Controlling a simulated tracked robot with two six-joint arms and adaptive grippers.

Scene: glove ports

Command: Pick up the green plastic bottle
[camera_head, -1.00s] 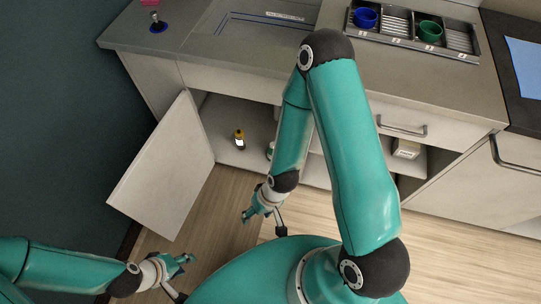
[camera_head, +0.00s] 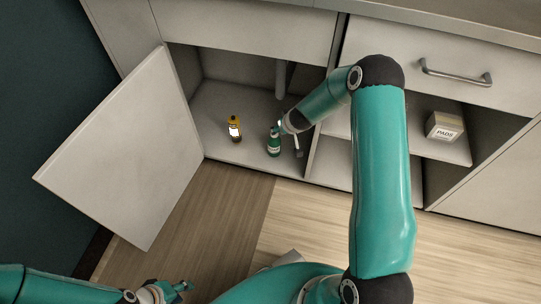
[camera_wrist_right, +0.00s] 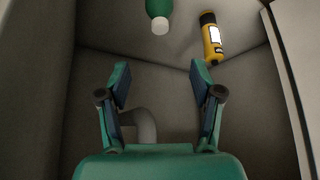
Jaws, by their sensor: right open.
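The green plastic bottle (camera_head: 274,142) stands upright on the floor of the open cupboard. In the right wrist view its green body and white cap (camera_wrist_right: 160,18) show at the top edge, beyond the fingertips. My right gripper (camera_wrist_right: 160,78) is open and empty, with the bottle ahead of it and not between the fingers. In the head view the right wrist is inside the cupboard right beside the bottle; its fingers are hard to make out there. My left gripper (camera_head: 178,289) is low at the bottom edge, open and empty, far from the bottle.
A yellow bottle (camera_head: 235,127) stands left of the green one; it also shows in the right wrist view (camera_wrist_right: 212,38). A grey pipe (camera_head: 281,78) hangs behind. The cupboard door (camera_head: 130,150) is open at left. A PADS box (camera_head: 444,126) sits on the right shelf.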

